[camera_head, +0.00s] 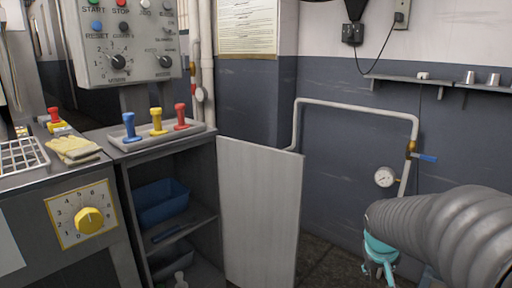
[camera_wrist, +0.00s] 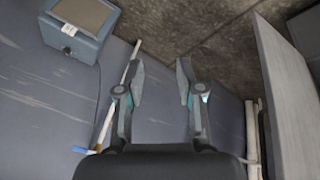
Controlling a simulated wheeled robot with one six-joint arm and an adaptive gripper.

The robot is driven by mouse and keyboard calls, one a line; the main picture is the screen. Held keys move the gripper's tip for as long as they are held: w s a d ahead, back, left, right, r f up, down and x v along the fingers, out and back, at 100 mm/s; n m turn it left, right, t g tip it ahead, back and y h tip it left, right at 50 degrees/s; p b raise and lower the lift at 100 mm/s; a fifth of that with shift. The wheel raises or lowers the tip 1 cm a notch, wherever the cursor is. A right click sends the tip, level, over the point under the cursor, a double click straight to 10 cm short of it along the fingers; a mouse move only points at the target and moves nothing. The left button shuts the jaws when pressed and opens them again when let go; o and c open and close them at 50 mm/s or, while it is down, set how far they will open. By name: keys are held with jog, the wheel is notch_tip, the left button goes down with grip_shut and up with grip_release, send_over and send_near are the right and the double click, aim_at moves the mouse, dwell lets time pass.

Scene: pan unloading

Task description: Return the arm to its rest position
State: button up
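My gripper shows at the lower right of the head view (camera_head: 380,272), at the end of my ridged grey arm, hanging down before the blue-grey wall. In the wrist view my gripper (camera_wrist: 160,78) has its two fingers spread apart with nothing between them. Floor and wall show beyond the fingers. No pan shows in either view. The wrist camera looks down along the wall, and the fingers appear clear of the things around them.
An open cabinet door (camera_head: 260,215) stands left of my gripper, also at the wrist view's right (camera_wrist: 290,100). Blue bins (camera_head: 162,200) sit inside the cabinet. Pipes with a gauge (camera_head: 385,177) run along the wall. A grey-blue box (camera_wrist: 80,28) stands at the wrist view's upper left.

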jog(key=s+a+r+t+y, duration=0.1)
jog(key=s+a+r, duration=0.2)
jog(key=s+a, duration=0.4)
jog(key=s+a+r+t+y, duration=0.1)
jog(key=s+a+r, duration=0.3)
jog(key=s+a, duration=0.3)
jog(key=s, duration=0.3)
jog(key=shift+s+n+y, duration=0.35)
jog(key=shift+n+y, duration=0.05)
